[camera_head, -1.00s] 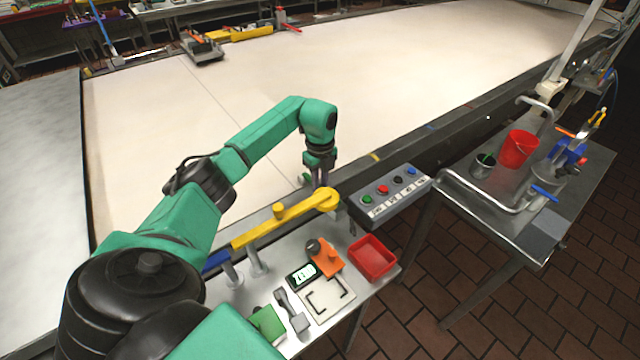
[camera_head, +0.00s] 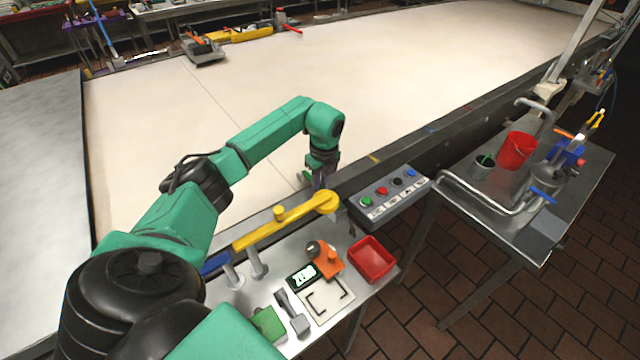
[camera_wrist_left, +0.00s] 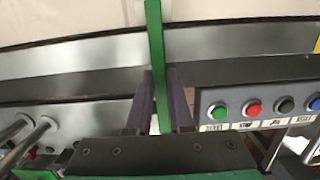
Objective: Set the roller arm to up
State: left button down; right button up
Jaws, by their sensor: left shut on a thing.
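My left gripper (camera_head: 321,182) points down at the near edge of the big pale belt. In the left wrist view its two purple-grey fingers (camera_wrist_left: 160,105) are shut on a narrow green bar (camera_wrist_left: 155,45). The bar runs from between the fingers up over the belt edge. A bit of green also shows beside the fingers in the head view (camera_head: 305,178). A yellow arm (camera_head: 270,230) with a knob and a round right end lies along the near side, just below the gripper. I cannot tell which of these is the roller arm. My right gripper is not in view.
A button box (camera_head: 390,193) stands close to the right of the gripper. A red tray (camera_head: 371,258), an orange tool (camera_head: 328,260) and a small display (camera_head: 301,276) are on the near table. A side table at right holds a red bucket (camera_head: 517,150). The belt (camera_head: 400,70) is largely clear.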

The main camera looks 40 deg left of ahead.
pick_arm(q)
jog(key=shift+d+r+y+p, duration=0.1)
jog(key=shift+r+y+p, duration=0.2)
jog(key=shift+r+y, duration=0.35)
jog(key=shift+d+r+t+y, duration=0.1)
jog(key=shift+r+t+y, duration=0.1)
jog(key=shift+t+y, duration=0.15)
jog(key=shift+d+r+y, duration=0.2)
jog(key=shift+r+y, duration=0.1)
jog(key=shift+y, duration=0.4)
jog(key=shift+s+d+r+t+y+b, duration=0.1)
jog(key=shift+d+r+t+y+b, duration=0.2)
jog(key=shift+y+b, duration=0.25)
jog(key=shift+s+d+r+t+y+b, duration=0.1)
jog(key=shift+r+t+y+b, duration=0.05)
jog(key=shift+r+y+b, duration=0.35)
